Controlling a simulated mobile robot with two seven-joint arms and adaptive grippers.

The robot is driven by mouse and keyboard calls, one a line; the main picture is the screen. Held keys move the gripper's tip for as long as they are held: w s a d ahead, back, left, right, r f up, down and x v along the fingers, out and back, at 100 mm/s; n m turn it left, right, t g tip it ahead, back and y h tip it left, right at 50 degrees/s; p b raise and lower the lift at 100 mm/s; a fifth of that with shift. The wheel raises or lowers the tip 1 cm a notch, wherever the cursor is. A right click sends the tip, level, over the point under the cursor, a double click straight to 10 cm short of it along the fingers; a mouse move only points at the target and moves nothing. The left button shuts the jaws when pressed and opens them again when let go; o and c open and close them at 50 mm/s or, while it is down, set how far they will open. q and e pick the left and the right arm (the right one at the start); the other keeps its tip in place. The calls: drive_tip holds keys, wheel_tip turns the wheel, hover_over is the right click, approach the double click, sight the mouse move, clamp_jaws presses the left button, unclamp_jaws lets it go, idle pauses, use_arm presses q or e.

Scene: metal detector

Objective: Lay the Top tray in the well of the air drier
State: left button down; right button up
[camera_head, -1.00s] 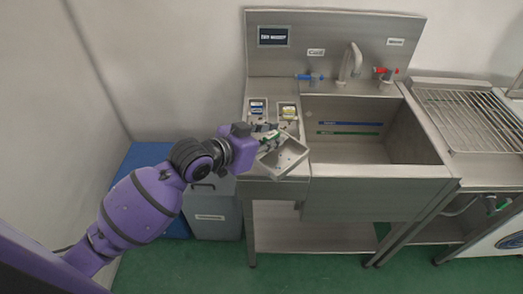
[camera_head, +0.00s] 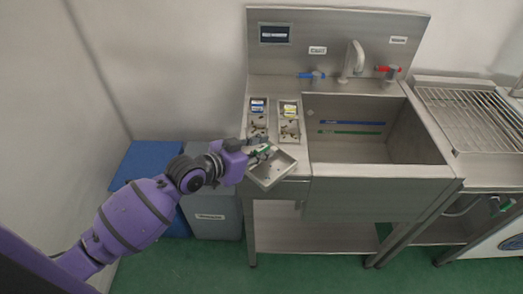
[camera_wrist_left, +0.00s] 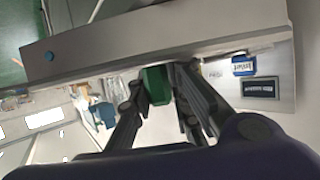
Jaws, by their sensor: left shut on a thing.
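My left gripper (camera_head: 257,153) is shut on the green grip (camera_wrist_left: 156,86) of an empty grey metal tray (camera_head: 272,173), which I take to be the Top tray. The tray is tilted and held over the front left edge of the sink counter. In the left wrist view its long grey wall (camera_wrist_left: 150,45) crosses in front of the fingers. My right gripper is not in view. A metal unit with a wire rack (camera_head: 465,115) stands to the right of the sink. No air drier can be told for sure.
Two narrow trays, one with a blue label (camera_head: 258,108) and one with a yellow label (camera_head: 290,109), stand on the left counter with small items in them. The sink basin (camera_head: 350,150), tap (camera_head: 352,60) and a grey bin (camera_head: 215,222) are nearby. The basin is empty.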

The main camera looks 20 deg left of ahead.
use_arm(q)
drive_tip(key=c, duration=1.6)
unclamp_jaws()
drive_tip(key=shift+c, duration=0.2)
drive_tip(key=shift+r, duration=0.15)
drive_tip(key=v, duration=1.2)
drive_tip(key=s+f+n+g+y, duration=0.1)
drive_tip(key=s+f+n+y, duration=0.1)
drive_tip(key=s+f, duration=0.7)
drive_tip(key=s+a+f+n+g+y, duration=0.1)
drive_tip(key=s+f+n+y, duration=0.1)
drive_tip(key=s+f, duration=0.7)
wheel_tip(320, 180, down, 7)
drive_tip(key=shift+r+n+y, duration=0.15)
drive_tip(key=shift+n+y, duration=0.25)
drive_tip(key=shift+y, duration=0.1)
drive_tip(key=shift+o, duration=0.4)
drive_tip(key=s+d+f+g+y, duration=0.1)
drive_tip(key=s+d+f, duration=0.1)
drive_tip(key=s+f, duration=0.3)
drive_tip(key=s, duration=0.3)
drive_tip(key=shift+s+d+f+n, duration=0.2)
drive_tip(key=shift+s+d+n, duration=0.1)
drive_tip(key=shift+d, duration=0.1)
